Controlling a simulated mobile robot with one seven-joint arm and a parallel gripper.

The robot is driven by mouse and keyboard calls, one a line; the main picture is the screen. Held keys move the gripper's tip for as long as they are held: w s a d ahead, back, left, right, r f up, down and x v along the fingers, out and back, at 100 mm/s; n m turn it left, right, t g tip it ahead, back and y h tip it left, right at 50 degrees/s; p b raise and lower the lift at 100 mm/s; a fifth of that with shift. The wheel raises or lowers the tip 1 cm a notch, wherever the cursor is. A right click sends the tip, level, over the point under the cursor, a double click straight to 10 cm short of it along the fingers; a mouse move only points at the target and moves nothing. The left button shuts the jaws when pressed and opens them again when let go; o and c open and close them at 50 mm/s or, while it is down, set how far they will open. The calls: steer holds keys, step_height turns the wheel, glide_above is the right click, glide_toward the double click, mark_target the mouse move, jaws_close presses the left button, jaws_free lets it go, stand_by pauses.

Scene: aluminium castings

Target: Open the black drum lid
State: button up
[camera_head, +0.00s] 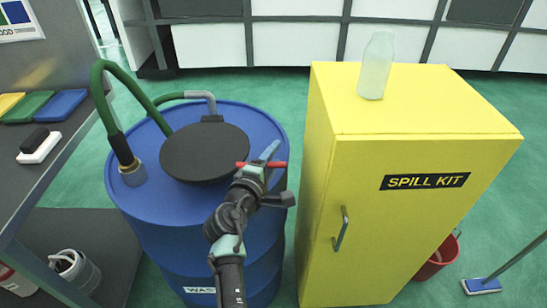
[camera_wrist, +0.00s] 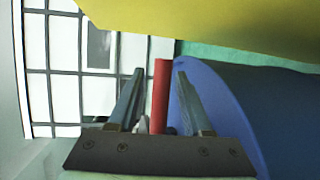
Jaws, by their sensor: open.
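The blue drum (camera_head: 215,245) stands left of centre. Its round black lid (camera_head: 203,152) lies over the drum top, with a small black block at its back edge. I see no clear gap under it. My gripper (camera_head: 268,152) is at the lid's front right edge, above the drum's right side. In the wrist view my gripper (camera_wrist: 158,75) is open, with a red bar (camera_wrist: 160,95) between its fingers and space on both sides. The red bar also shows across the gripper in the head view (camera_head: 270,164). I cannot tell whether it joins the lid. The wrist view shows the drum's blue side (camera_wrist: 240,110).
A yellow spill kit cabinet (camera_head: 420,180) stands close right of the drum, with a glass bottle (camera_head: 376,66) on top. A green hose (camera_head: 122,75) with a brass fitting enters the drum at left. A grey bench (camera_head: 50,165) is at left. A red bucket (camera_head: 437,262) is beyond the cabinet.

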jaws_close()
stand_by(1.4)
